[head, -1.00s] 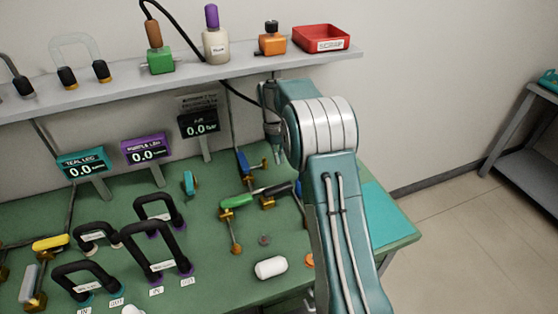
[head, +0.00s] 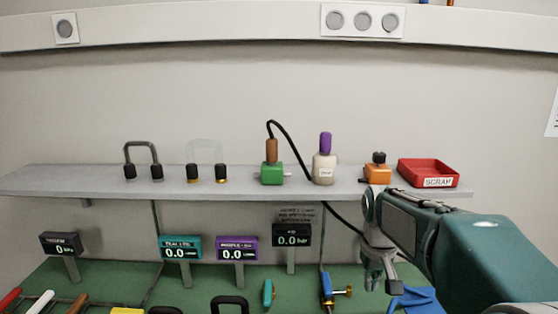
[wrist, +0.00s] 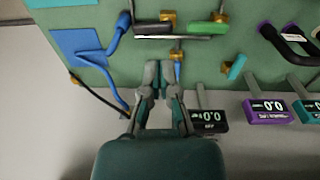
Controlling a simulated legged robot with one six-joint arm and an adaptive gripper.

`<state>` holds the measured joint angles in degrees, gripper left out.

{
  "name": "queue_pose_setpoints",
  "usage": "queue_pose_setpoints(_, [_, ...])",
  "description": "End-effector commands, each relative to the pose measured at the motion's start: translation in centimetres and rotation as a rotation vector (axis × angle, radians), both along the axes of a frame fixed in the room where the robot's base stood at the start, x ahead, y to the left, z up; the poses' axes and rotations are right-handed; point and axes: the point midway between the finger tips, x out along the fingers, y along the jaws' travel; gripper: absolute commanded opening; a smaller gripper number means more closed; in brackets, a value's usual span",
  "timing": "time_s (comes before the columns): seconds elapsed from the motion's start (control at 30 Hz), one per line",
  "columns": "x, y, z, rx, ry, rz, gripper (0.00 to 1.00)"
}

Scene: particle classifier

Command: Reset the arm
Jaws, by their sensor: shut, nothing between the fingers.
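My gripper (head: 380,283) hangs at the end of my teal arm at the right of the head view, in front of the shelf's edge and above the green bench. In the wrist view my gripper (wrist: 160,68) shows with its two fingers close together. It is shut and holds nothing. The fingers appear over the bench near a blue-handled valve (head: 328,290), and I cannot tell the height between them.
The grey shelf (head: 80,184) holds a red scrap tray (head: 428,174), an orange device (head: 377,174), a bottle (head: 324,168) and a green block (head: 271,174). Teal (head: 181,248), purple (head: 237,248) and black (head: 291,236) displays stand on the green bench (head: 210,290).

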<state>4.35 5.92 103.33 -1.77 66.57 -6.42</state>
Motion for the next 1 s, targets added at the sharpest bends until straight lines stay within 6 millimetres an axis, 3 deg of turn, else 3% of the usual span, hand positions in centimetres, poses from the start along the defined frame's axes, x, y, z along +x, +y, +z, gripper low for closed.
queue_pose_setpoints(0.1, [-3.3,0.8,1.8,0.002,-0.067,-0.005,0.0])
queue_pose_setpoints(0.3, [-8.7,2.0,3.3,0.009,-0.171,-0.013,0.0])
queue_pose_setpoints(0.63, [-17.3,3.4,2.7,0.031,-0.34,-0.029,0.0])
queue_pose_setpoints(0.8, [-20.0,3.8,1.7,0.042,-0.403,-0.034,0.0])
queue_pose_setpoints(1.0, [-20.8,3.9,1.2,0.046,-0.423,-0.037,0.0])
